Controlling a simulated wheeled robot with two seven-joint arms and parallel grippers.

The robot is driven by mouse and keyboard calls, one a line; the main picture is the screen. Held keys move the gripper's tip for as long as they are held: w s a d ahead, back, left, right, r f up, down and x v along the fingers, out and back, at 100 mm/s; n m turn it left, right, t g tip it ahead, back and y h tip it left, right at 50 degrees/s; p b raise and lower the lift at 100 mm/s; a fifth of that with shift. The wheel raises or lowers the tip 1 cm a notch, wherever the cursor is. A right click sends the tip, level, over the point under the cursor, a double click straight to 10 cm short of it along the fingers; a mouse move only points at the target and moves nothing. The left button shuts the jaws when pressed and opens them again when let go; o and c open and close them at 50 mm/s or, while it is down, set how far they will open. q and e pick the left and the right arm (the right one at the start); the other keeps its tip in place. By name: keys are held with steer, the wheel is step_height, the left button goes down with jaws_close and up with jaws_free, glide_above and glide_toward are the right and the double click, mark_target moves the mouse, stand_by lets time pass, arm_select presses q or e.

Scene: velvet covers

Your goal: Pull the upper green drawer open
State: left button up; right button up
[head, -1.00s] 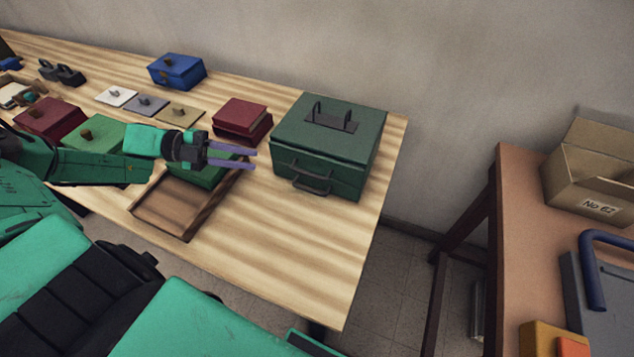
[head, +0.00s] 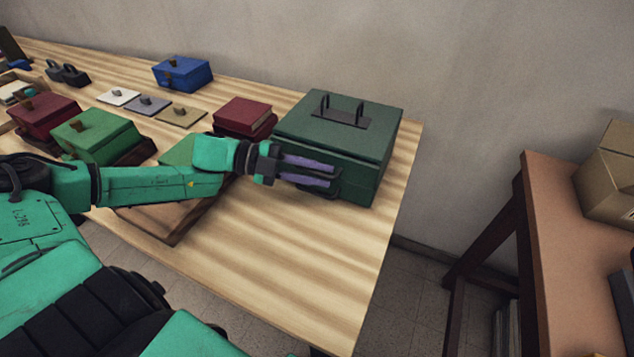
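The dark green drawer box (head: 345,135) stands at the right end of the striped wooden table, with a handle on its lid. Two drawers with dark handles face the front. My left gripper (head: 331,176) reaches across from the left, in front of the drawer fronts. Its two purple fingers are apart, one above the other, at the height of the upper handle. They cover most of that handle, so I cannot tell whether they touch it. Both drawers look closed. The lower handle shows partly below the fingers. My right gripper is not in view.
A dark red box (head: 243,115) stands left of the drawer box. A lighter green box (head: 97,135), a blue box (head: 182,73) and small knobbed plates (head: 148,105) lie farther left. A wooden tray (head: 165,222) sits under my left arm. The table's front right is clear.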

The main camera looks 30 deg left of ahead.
arm_select(q)
jaws_close()
stand_by(1.4)
